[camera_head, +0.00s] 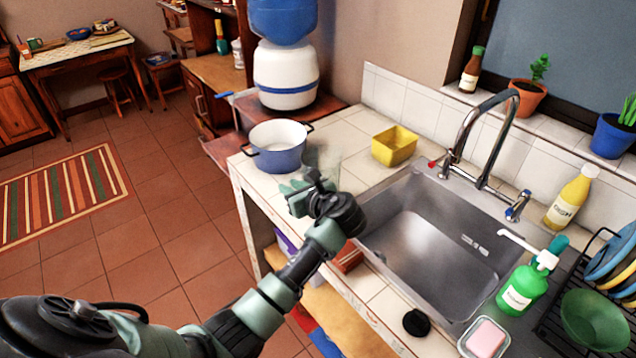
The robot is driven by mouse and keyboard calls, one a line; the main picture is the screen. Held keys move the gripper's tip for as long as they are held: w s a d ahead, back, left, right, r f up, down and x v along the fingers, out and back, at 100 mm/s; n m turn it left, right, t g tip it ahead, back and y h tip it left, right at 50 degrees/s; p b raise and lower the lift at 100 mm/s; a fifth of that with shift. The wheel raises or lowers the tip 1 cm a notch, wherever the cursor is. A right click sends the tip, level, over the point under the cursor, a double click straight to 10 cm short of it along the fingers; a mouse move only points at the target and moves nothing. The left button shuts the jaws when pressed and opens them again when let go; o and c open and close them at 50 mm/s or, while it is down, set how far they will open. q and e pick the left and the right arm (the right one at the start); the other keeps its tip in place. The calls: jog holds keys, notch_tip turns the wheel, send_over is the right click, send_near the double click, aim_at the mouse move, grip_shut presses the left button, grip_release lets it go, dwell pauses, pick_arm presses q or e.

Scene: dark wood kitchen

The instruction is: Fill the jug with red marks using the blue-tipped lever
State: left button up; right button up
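A faint see-through vessel, probably the jug (324,160), is just beyond my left gripper, beside the blue pot. Its red marks cannot be made out. My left gripper (303,190) is over the counter left of the sink, at or very close to the jug's near side. My own wrist hides its fingertips, so I cannot tell whether it holds the jug. The blue-tipped lever (518,206) is on the sink's right rear edge, right of the curved chrome faucet (489,125). A red-tipped lever (433,165) is left of the faucet. My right gripper is not in view.
The steel sink (430,245) is empty. A blue pot (277,148) and a yellow container (395,145) stand on the counter behind. A yellow bottle (569,200), green soap dispenser (522,286), pink soap dish (485,337) and dish rack (560,325) crowd the right side.

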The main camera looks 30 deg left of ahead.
pick_arm(q)
grip_shut()
dwell(1.4)
